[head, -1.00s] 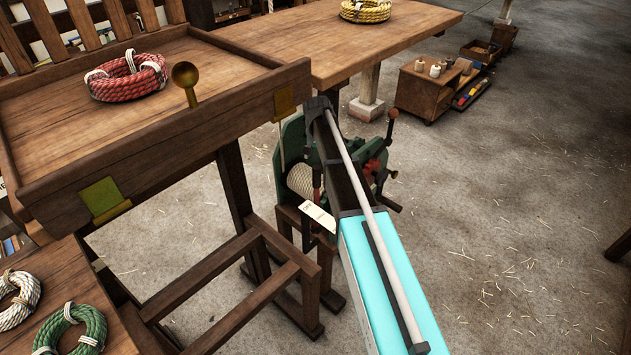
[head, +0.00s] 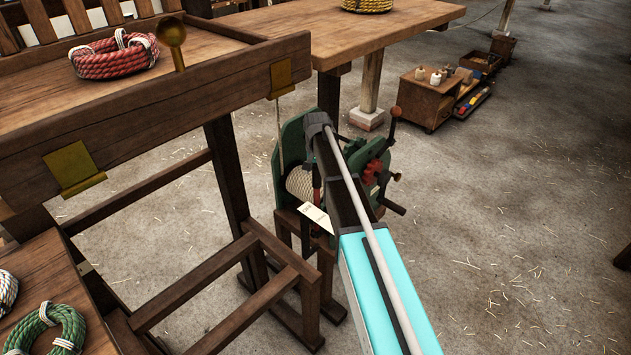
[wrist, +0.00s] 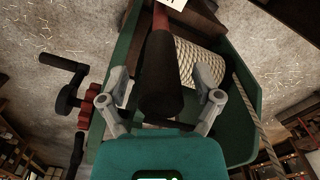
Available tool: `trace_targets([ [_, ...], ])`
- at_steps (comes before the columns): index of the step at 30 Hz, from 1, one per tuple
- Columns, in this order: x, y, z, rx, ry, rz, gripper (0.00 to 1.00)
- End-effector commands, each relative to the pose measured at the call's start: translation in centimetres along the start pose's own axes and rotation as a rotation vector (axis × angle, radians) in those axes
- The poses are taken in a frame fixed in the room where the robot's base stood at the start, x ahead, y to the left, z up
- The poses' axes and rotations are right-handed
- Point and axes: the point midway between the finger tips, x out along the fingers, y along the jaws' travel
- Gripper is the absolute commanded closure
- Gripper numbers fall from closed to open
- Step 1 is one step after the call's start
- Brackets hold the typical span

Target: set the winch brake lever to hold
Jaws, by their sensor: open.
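The green winch (head: 291,142) stands on a wooden stand, with a rope drum (head: 300,182), a red gear and a crank. In the wrist view, a lever with a black grip (wrist: 160,88) and red shaft points toward my camera in front of the rope drum (wrist: 200,60). It looks like the brake lever. My gripper (wrist: 162,82) is open, with one finger on each side of the black grip. I cannot tell whether either finger touches it. In the head view my arm hides the gripper and part of the winch.
A white tag (head: 317,217) hangs by the winch. A crank handle (wrist: 62,62) and red gear (wrist: 92,105) lie left of my gripper in the wrist view. A wooden bench (head: 150,115) with a red rope coil (head: 115,55) is at left.

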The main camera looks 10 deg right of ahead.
Motion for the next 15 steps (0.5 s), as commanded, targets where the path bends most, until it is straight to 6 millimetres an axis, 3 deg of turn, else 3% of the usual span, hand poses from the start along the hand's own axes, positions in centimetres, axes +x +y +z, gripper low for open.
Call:
trace_targets([
  [6,1.4,0.0,0.0,0.000,0.000,0.000,0.18],
  [15,1.7,0.0,0.0,0.000,0.000,0.000,0.18],
])
